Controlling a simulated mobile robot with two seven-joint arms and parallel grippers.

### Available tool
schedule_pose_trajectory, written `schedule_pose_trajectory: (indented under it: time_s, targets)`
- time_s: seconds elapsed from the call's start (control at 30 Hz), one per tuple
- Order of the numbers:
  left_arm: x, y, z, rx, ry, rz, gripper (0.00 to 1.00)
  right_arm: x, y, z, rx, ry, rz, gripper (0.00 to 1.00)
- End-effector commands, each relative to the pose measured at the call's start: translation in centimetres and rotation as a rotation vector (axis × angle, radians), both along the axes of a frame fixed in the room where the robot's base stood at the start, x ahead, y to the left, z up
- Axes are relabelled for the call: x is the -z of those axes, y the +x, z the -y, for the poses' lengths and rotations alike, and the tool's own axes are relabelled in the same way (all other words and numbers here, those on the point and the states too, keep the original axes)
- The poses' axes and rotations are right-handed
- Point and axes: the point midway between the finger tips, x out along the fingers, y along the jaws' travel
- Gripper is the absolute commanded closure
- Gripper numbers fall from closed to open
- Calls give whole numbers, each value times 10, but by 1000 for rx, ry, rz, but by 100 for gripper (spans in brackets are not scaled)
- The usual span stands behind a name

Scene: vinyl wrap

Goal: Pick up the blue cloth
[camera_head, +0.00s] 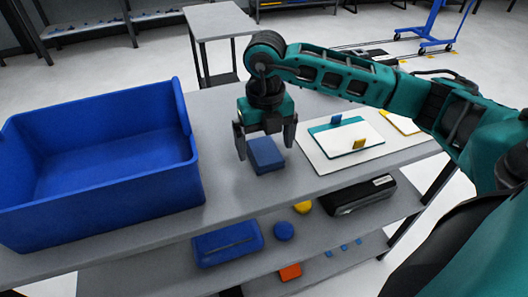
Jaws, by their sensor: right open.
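The blue cloth (267,155) is a small folded block lying on the grey table top, between the blue bin and the white board. My right gripper (265,149) points down over it, with its dark fingers spread to either side of the cloth. The gripper is open. The fingers look close to the cloth, but I cannot tell whether they touch it. My left gripper is not in view.
A large empty blue bin (100,205) stands on the left of the table (230,190). A white board (310,160) with a teal-edged panel lies to the right. Lower shelves hold a blue case (227,243), a black case (357,194) and small pieces.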

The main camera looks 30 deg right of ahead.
Motion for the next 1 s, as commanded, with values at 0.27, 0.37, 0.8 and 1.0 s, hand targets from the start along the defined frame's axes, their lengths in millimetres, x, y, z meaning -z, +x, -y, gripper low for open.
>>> schedule_pose_trajectory:
  time_s: [0.27, 0.37, 0.8, 1.0]
  targets:
    - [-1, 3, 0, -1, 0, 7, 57, 21, 0, 0, 1, 2, 1, 1]
    - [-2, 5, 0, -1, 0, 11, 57, 21, 0, 0, 1, 2, 1, 1]
    - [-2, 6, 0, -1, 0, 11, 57, 20, 0, -1, 0, 3, 2, 38]
    - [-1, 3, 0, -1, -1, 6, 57, 20, 0, -1, 0, 3, 2, 58]
